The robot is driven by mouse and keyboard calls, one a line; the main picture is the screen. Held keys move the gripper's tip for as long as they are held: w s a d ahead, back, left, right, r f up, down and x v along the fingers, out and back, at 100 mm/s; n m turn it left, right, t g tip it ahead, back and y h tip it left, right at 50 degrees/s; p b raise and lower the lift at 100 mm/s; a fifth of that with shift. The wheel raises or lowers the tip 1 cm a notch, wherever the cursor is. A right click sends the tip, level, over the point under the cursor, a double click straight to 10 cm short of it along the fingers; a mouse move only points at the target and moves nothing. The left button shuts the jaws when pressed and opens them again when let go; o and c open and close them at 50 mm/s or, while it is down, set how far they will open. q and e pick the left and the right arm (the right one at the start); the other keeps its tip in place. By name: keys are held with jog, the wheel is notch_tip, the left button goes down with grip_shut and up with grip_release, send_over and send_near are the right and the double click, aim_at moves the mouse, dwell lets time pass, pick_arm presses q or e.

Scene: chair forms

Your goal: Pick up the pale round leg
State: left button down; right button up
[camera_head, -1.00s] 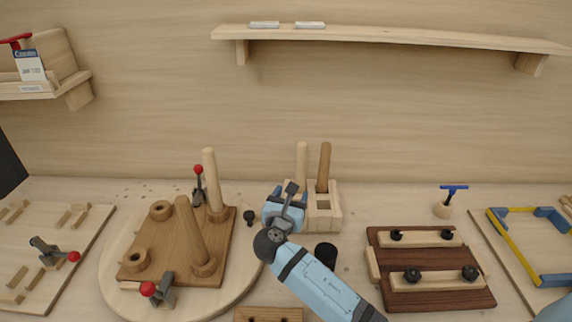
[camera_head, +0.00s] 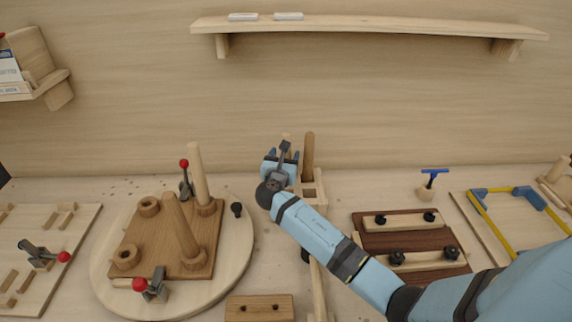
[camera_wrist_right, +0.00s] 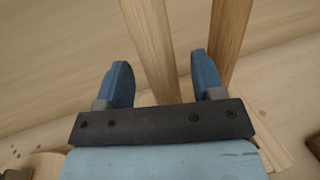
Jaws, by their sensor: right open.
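The pale round leg (camera_head: 287,136) stands upright in a wooden holder (camera_head: 311,189), mostly hidden behind my right gripper (camera_head: 283,158) in the head view. A darker brown round leg (camera_head: 308,155) stands just to its right in the same holder. In the right wrist view my right gripper (camera_wrist_right: 163,80) is open, and the pale leg (camera_wrist_right: 153,48) shows between its fingers without visible contact. The brown leg (camera_wrist_right: 231,35) passes close behind the right finger there. My left gripper is not in view.
A round board (camera_head: 236,262) with a brown seat piece, upright legs and red-knobbed clamps lies to the left. A dark clamped board (camera_head: 390,243) and a blue-yellow frame (camera_head: 481,222) lie to the right. A shelf (camera_head: 370,27) hangs on the wall above.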

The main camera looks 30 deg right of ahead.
jog(key=shift+x, duration=0.95)
jog(key=shift+c, duration=0.2)
jog(key=c, duration=1)
